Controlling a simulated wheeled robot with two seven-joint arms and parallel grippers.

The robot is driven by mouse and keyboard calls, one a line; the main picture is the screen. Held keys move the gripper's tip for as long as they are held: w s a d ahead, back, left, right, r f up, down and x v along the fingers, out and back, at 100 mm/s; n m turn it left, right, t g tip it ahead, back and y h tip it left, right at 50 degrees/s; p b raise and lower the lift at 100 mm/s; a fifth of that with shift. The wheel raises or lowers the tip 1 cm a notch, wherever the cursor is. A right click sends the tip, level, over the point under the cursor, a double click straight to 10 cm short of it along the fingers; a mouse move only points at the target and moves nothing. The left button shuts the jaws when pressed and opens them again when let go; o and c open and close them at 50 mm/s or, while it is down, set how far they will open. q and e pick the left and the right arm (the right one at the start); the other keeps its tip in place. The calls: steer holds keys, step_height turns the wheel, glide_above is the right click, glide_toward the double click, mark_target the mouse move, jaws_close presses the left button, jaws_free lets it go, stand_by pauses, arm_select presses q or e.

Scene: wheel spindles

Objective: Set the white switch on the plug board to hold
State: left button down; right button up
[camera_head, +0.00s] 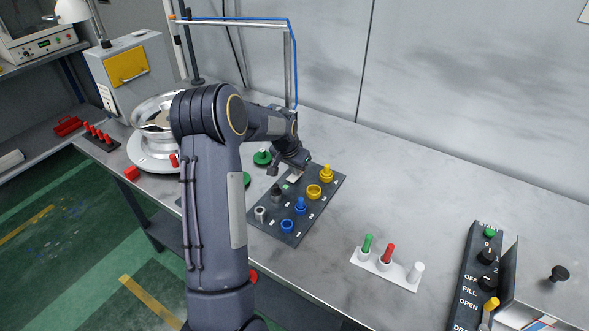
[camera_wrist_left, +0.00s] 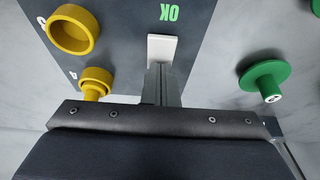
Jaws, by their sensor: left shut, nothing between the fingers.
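The dark plug board (camera_head: 319,205) lies on the grey table in the middle of the head view. Its white switch (camera_head: 293,179) is small in that view, at the board's far left part, close to a green mark. The white switch (camera_wrist_left: 162,47) is clearer in the left wrist view, a white plate beside the green OK label (camera_wrist_left: 169,12). My left gripper (camera_head: 296,170) is over the board at the switch. In the left wrist view its shut fingers (camera_wrist_left: 161,82) end at the switch's lower edge; I cannot tell whether they touch it. My right gripper is not in view.
Yellow plugs (camera_head: 326,172), blue plugs (camera_head: 300,205) and grey plugs stand on the board. A green knob (camera_wrist_left: 264,78) is beside it. A white holder (camera_head: 375,266) with coloured pegs and a control panel (camera_head: 466,285) stand to the right. The table between is clear.

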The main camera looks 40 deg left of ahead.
mark_target(289, 180)
arm_select(q)
steer(key=shift+s+f, duration=0.1)
steer(key=shift+s, duration=0.1)
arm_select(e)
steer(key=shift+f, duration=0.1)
arm_select(q)
steer(key=shift+s+b, duration=0.3)
steer(key=shift+s, duration=0.35)
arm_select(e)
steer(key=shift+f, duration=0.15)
